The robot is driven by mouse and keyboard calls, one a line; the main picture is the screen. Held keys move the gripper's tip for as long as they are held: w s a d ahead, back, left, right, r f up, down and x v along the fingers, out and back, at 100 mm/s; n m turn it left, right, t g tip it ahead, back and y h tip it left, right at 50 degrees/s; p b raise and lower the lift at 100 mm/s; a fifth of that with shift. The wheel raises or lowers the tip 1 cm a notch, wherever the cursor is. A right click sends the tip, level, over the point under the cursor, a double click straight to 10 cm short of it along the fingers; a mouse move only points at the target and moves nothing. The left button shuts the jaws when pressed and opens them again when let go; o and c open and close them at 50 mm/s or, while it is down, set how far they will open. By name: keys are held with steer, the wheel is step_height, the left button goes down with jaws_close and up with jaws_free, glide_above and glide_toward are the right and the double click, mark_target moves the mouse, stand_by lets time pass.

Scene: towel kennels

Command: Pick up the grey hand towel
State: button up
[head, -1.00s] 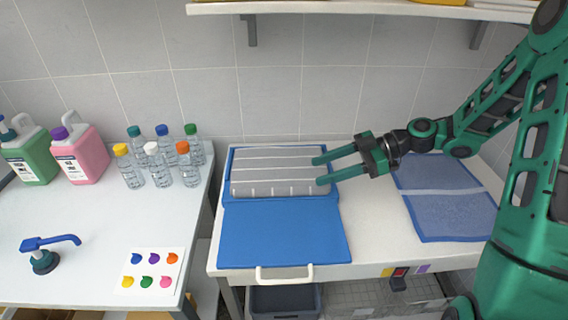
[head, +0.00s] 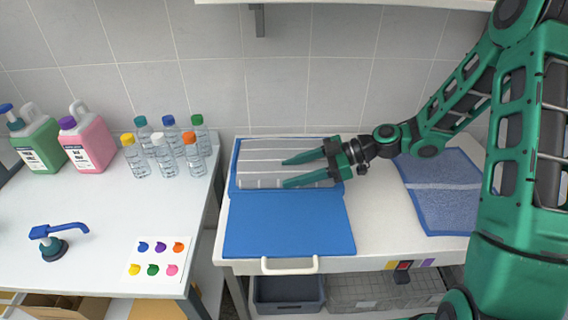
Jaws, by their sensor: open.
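My gripper (head: 284,173) reaches in from the right. Its two green fingers are apart and show over the right half of the towel. I cannot tell whether they touch it or how high above it they are. Part of the towel's right side is hidden behind the fingers.
A blue towel (head: 441,206) with a pale stripe lies right of the mat. A shelf (head: 350,2) hangs above; a tiled wall is behind.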

steer(key=shift+a, duration=0.15)
steer(key=c, duration=1.2)
steer(key=shift+c, duration=0.2)
steer(key=shift+r, duration=0.1)
